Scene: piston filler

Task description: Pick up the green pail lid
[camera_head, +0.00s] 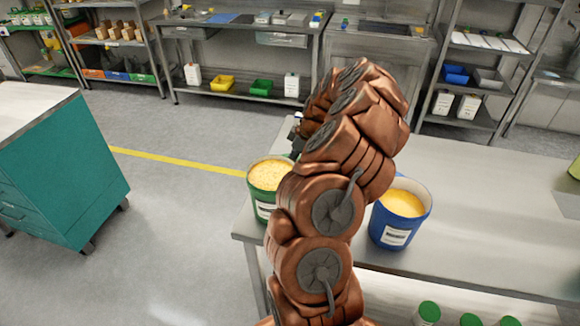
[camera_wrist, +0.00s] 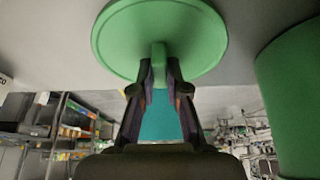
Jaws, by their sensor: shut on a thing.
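The green pail lid (camera_wrist: 125,35) is a round disc at the top of the wrist view, with a small upright tab in its middle. My gripper (camera_wrist: 160,72) is shut on that tab, one finger on each side. The lid lies in front of a pale grey surface; I cannot tell whether it touches it. In the head view my arm hides the lid and most of the gripper. The green pail (camera_head: 262,200) stands open at the table's left end, full of yellow-orange contents. A green pail wall (camera_wrist: 290,95) also shows at the right of the wrist view.
A blue pail (camera_head: 399,232) with yellow contents stands on the grey table (camera_head: 480,205), right of my arm. Several green-capped containers (camera_head: 428,312) sit at the bottom right. A teal cabinet (camera_head: 65,180) stands at left. Shelves line the back; the floor between is clear.

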